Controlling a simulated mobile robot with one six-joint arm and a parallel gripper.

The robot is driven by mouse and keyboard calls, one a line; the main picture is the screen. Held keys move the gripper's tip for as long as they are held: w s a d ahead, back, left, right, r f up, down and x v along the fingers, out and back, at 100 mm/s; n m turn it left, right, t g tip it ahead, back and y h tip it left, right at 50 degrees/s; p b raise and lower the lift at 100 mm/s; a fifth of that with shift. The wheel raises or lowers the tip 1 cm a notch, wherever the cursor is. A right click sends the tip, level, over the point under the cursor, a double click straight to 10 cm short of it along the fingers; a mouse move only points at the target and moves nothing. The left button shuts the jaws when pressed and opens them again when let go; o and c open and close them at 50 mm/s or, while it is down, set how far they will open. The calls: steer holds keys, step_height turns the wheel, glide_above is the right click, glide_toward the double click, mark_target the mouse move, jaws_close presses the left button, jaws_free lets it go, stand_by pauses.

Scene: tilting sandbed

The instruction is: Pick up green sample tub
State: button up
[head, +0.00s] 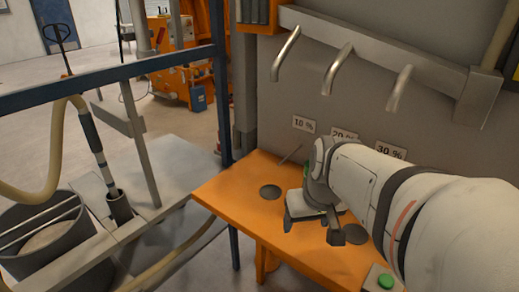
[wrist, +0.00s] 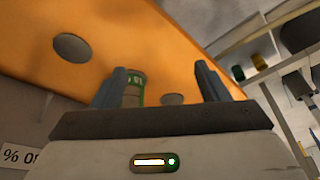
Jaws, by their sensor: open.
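The green sample tub (wrist: 133,92) shows in the wrist view as a small pale tub with green bands and partly readable markings. It appears between my fingers, close beside the left one, which partly overlaps it. Its lower part is hidden by my gripper body. My gripper (wrist: 160,82) is open, and I see no contact with the tub.
The shelf has round holes; one empty hole (head: 270,192) lies left of my gripper, another (head: 355,234) to its right. A thin rod (head: 290,154) leans near the wall. Three bent spouts (head: 337,70) hang above percentage labels. A green button (head: 385,281) sits at the shelf's right.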

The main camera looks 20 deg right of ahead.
steer(key=shift+o, duration=1.1)
steer(key=w+d+r, duration=0.2)
steer(key=d+r, duration=0.1)
steer(key=d, duration=0.3)
steer(key=shift+w+d+m+t+h, duration=0.25)
steer(key=shift+d+m+t+h, duration=0.05)
steer(key=shift+d+m+t, duration=0.1)
steer(key=w, duration=0.4)
steer(key=w+d+p, duration=0.1)
steer(key=w, duration=0.3)
steer(key=w+p, duration=0.1)
steer(key=w, duration=0.2)
steer(key=shift+w+d, duration=0.3)
steer(key=shift+w, duration=0.1)
steer(key=p+x, duration=0.1)
steer(key=x, duration=0.1)
steer(key=shift+w+f, duration=0.1)
steer(key=shift+f, duration=0.3)
steer(key=c, duration=1.6)
